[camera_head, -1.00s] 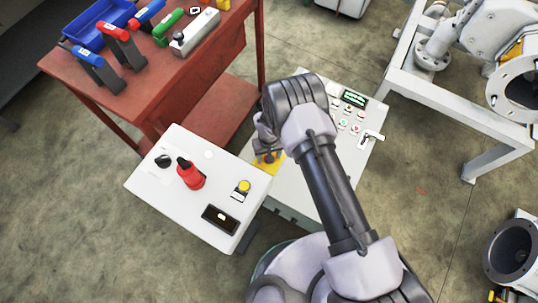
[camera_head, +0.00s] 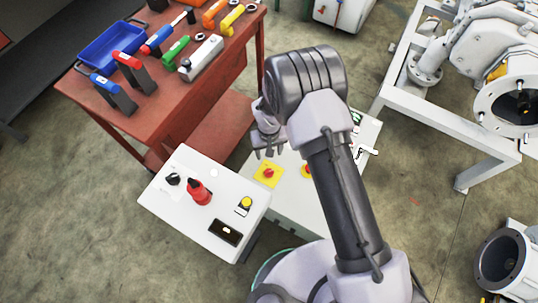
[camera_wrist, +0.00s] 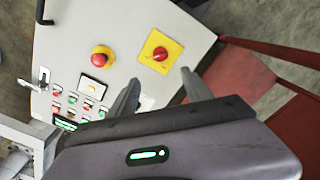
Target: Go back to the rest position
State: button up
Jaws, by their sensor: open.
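My gripper (camera_head: 268,146) is open and empty. In the head view it hangs above the grey control panel (camera_head: 288,200), just behind a red rotary switch on a yellow plate (camera_head: 267,174). In the wrist view my two fingers (camera_wrist: 158,92) point toward the panel, apart from each other, with nothing between them. The rotary switch (camera_wrist: 160,55) lies beyond the fingertips there. A red mushroom button (camera_wrist: 103,57) sits beside it. My arm hides part of the panel in the head view.
A white control box (camera_head: 205,225) with a red switch handle stands to the left. A red workbench (camera_head: 125,115) with tools and a blue bin (camera_head: 112,47) stands behind it. A white metal frame (camera_head: 440,120) holding machinery stands at the right. Open floor lies between them.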

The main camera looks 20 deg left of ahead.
jog(key=shift+r, duration=0.2)
jog(key=w+d+r+m+t+y, duration=0.15)
jog(key=d+r, duration=0.25)
jog(key=r, duration=0.6)
jog(key=w+d+r+m, duration=0.2)
jog(key=d+r, duration=0.3)
jog(key=r, duration=0.5)
jog(key=w+d+r+m+t, duration=0.15)
jog(key=d+r, duration=0.25)
jog(key=r, duration=0.6)
jog(key=s+d+r+m+t, duration=0.2)
jog(key=s+d+r+m, duration=0.5)
jog(key=s+d+r, duration=0.7)
jog(key=s+d, duration=0.2)
jog(key=s, duration=0.2)
jog(key=shift+s+r+t, duration=0.15)
jog(key=shift+t, duration=0.25)
jog(key=shift+y, duration=0.25)
